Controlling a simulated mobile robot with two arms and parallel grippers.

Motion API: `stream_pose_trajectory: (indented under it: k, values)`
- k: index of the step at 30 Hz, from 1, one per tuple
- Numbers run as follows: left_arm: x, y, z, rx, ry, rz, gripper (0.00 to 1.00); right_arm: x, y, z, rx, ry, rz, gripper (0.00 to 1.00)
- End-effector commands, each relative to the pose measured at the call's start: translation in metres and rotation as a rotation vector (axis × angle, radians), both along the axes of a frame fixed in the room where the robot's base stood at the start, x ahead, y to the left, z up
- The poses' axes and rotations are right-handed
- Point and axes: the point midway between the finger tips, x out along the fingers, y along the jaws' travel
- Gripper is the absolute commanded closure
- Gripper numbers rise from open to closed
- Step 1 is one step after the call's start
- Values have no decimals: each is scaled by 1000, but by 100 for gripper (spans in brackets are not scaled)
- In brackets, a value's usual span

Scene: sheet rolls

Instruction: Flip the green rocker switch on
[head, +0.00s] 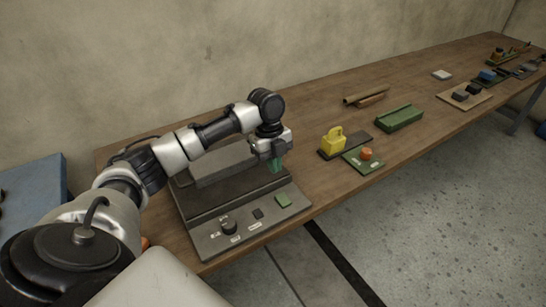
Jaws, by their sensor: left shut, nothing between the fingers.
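A green rocker switch (283,200) sits at the right end of the sloped front panel of a dark grey machine (247,232). It is small in the head view, and I cannot tell which side of it is pressed. My left gripper (276,166) points down above the machine's right rear part, behind the switch in the picture and apart from it. Its fingers are shut and hold nothing. A green-tinted part shows at the fingers. My right gripper is out of view.
The panel also carries a black knob (229,226) and a small black switch (258,214). To the right on the wooden table (320,185) are a yellow padlock-shaped block (333,143), an orange button on a green plate (366,154) and a green tray (399,118).

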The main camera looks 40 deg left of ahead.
Motion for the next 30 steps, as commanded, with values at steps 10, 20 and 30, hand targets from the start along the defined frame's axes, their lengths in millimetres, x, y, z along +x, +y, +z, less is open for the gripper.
stream_pose_trajectory:
  k: [10, 20, 30]
  values:
    - [-4, -10, -69, 0, 3, 2, 100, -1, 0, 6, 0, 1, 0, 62]
    - [-3, -6, -93, 0, 0, 1, 100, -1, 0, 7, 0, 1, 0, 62]
    - [-3, -6, -96, -14, 7, 1, 100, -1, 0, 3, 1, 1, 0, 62]
